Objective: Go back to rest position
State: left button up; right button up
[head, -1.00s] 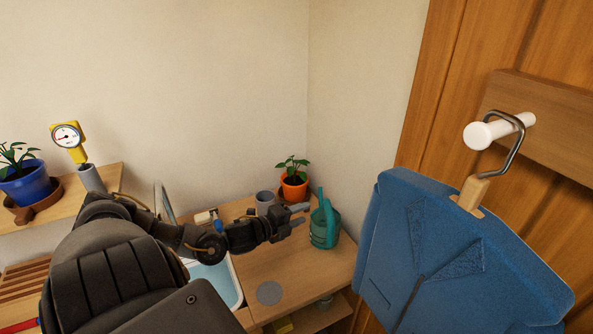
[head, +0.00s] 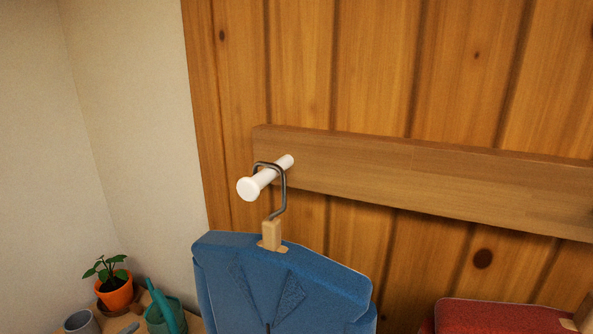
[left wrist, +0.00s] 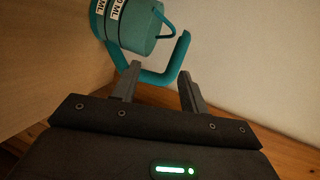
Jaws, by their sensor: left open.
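My left gripper (left wrist: 160,78) shows in the left wrist view with its two fingers apart. The teal watering can (left wrist: 138,25) is just beyond the fingertips, with its handle (left wrist: 158,76) across the gap. I cannot tell whether the fingers touch it. In the head view the watering can (head: 166,314) stands at the bottom left, partly cut off by the frame edge. My left arm is not clearly visible there. My right gripper is in neither view.
A blue jacket (head: 300,290) hangs from a white peg (head: 268,178) on a wooden rail (head: 420,175). A red garment (head: 490,318) is at the lower right. An orange potted plant (head: 115,293) and grey cup (head: 80,323) stand near the can.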

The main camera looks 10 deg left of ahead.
pick_arm(q)
jog(key=s+d+f+n+g, duration=0.1)
jog(key=s+d+f+n, duration=0.1)
jog(key=d+f, duration=0.1)
jog(key=s+d+f+n+g+y, duration=0.1)
jog(key=s+d+f+n+g, duration=0.1)
jog(key=s+d+f+n, duration=0.1)
jog(key=s+d+f+n+g, duration=0.1)
jog(key=s+d+f+n, duration=0.1)
jog(key=s+d+n, duration=0.1)
jog(key=shift+s+d+f+g, duration=0.15)
jog(key=shift+d+f+g, duration=0.25)
jog(key=shift+d, duration=0.3)
jog(key=s+d+f+n+g, duration=0.2)
jog(key=s+d+n+g, duration=0.7)
jog(key=s, duration=0.5)
notch_tip(320, 180, down, 26)
jog(key=s+d+m+t, duration=0.1)
jog(key=s, duration=0.1)
jog(key=s+a+f+g, duration=0.1)
jog(key=s+a+f, duration=0.1)
jog(key=s+f, duration=1.3)
jog(key=shift+s+a+m, duration=0.3)
jog(key=shift+s+a, duration=0.1)
jog(key=shift+s, duration=0.05)
jog(key=shift+f, duration=0.15)
